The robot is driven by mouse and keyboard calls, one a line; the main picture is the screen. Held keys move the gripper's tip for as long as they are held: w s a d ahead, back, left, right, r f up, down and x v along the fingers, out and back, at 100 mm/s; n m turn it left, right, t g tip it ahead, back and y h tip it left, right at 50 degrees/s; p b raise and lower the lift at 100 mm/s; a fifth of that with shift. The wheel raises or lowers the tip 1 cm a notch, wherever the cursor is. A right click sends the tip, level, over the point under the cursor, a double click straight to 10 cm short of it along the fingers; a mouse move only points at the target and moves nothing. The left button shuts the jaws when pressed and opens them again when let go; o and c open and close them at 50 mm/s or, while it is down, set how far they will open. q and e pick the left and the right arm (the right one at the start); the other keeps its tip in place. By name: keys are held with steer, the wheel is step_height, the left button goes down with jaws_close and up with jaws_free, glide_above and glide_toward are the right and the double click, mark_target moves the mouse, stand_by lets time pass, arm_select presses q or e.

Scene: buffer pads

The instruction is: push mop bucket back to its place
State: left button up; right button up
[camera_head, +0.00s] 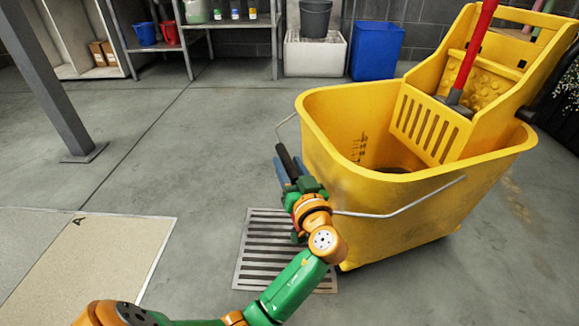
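The yellow mop bucket (400,215) stands upright on the grey floor at the right, large and close. A wringer (430,120) sits in its top, with a red handle (474,50) rising from it. A thin wire bail (400,210) hangs across its front side. My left gripper (286,165) is at the bucket's left side, very near its wall; I cannot tell if it touches. Its fingers point away from me, and whether they are open or shut is unclear. My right gripper is not in view.
A floor drain grate (262,245) lies under my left arm, beside the bucket. A grey post (50,90) stands at the left, near a light floor panel (90,250). Shelves, a white basin (314,55) and a blue bin (376,50) line the back. The middle-left floor is clear.

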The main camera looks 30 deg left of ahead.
arm_select(q)
jaws_close()
stand_by(1.2)
